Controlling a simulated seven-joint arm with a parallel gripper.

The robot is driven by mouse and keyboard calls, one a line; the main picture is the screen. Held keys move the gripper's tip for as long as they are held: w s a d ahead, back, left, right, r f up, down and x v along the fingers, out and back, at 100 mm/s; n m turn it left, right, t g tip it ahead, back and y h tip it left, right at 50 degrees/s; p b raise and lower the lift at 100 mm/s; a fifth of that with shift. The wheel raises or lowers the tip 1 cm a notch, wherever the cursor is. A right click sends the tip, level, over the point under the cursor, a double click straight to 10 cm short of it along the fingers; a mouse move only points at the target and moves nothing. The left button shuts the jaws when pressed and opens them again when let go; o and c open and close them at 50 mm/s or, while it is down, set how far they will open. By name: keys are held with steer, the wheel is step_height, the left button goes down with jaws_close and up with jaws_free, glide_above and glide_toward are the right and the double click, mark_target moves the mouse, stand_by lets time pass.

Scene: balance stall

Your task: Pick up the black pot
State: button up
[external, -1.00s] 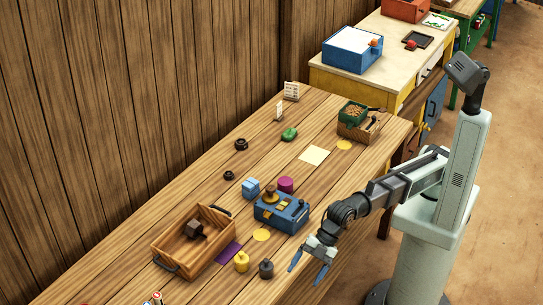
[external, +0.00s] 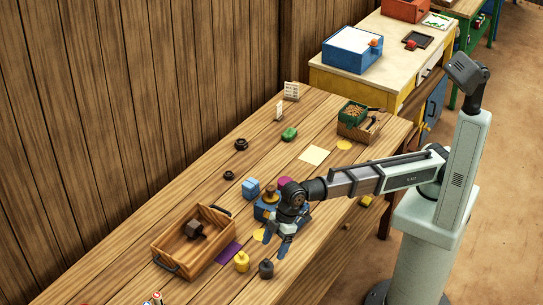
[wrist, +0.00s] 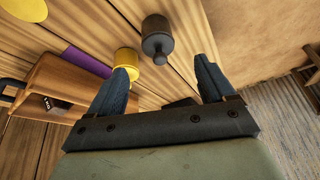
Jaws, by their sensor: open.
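The black pot (external: 266,269), a small dark cylinder with a knob on top, stands on the wooden table near its front edge. It also shows in the wrist view (wrist: 157,42), beyond the fingertips and between their lines. My gripper (external: 275,243) is open and empty, above the table, just above and right of the pot in the external picture. Its two blue-grey fingers show in the wrist view (wrist: 164,65), apart from the pot. A similar yellow pot (external: 242,261) stands left of the black one; in the wrist view (wrist: 126,58) it is partly behind the left finger.
A wooden crate (external: 168,262) with a dark object in it stands to the left, beside a purple mat (external: 228,252). A blue box (external: 262,211) is partly hidden behind my gripper, near a light-blue block (external: 251,189). The table's front edge is close to the pot.

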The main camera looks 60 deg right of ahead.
mark_target(268, 264)
steer(key=x, duration=0.4)
steer(key=shift+a+f, duration=0.1)
steer(key=shift+f, duration=0.15)
steer(key=shift+d+x, duration=0.15)
steer(key=shift+x, duration=1.3)
steer(key=shift+d+x, duration=0.15)
steer(key=shift+x, duration=1.35)
steer(key=shift+f, duration=0.1)
steer(key=c, duration=1.2)
steer(key=shift+c, duration=0.3)
